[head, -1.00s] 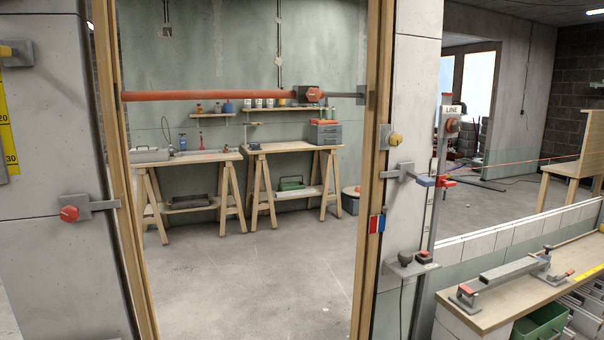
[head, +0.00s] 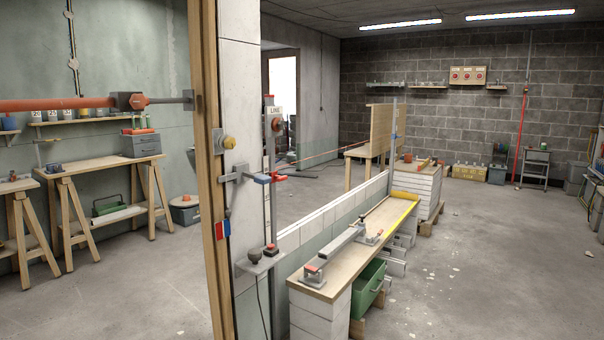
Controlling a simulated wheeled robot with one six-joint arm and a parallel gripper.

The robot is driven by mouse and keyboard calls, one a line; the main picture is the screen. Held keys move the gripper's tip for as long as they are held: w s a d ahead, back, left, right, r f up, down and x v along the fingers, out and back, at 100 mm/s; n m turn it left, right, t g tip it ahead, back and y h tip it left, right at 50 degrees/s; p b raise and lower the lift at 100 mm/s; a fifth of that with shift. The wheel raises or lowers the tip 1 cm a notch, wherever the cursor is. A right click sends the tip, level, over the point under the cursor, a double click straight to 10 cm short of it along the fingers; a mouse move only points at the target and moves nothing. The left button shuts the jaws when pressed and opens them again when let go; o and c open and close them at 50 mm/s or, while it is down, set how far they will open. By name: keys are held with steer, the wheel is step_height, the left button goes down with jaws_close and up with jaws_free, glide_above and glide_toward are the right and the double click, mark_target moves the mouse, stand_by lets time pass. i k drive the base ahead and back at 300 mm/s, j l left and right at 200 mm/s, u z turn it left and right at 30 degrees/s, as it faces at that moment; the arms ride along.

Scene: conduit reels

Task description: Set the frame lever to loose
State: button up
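The wooden door frame (head: 208,160) stands left of centre, against a pale block wall. An orange bar (head: 55,103) spans the opening, with a grey block and red knob (head: 137,101) near its right end. A small plate (head: 223,228), part red and part blue, is on the frame's edge. A grey bracket (head: 236,173) and a yellow knob (head: 229,142) sit above it. A blue piece (head: 262,178) and a red piece (head: 279,175) are beside the bracket. I cannot tell which part is the frame lever or how it is set. My gripper is not in view.
Trestle tables (head: 100,167) stand behind the frame.

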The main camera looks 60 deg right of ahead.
mark_target(263, 179)
steer(key=z, duration=1.55)
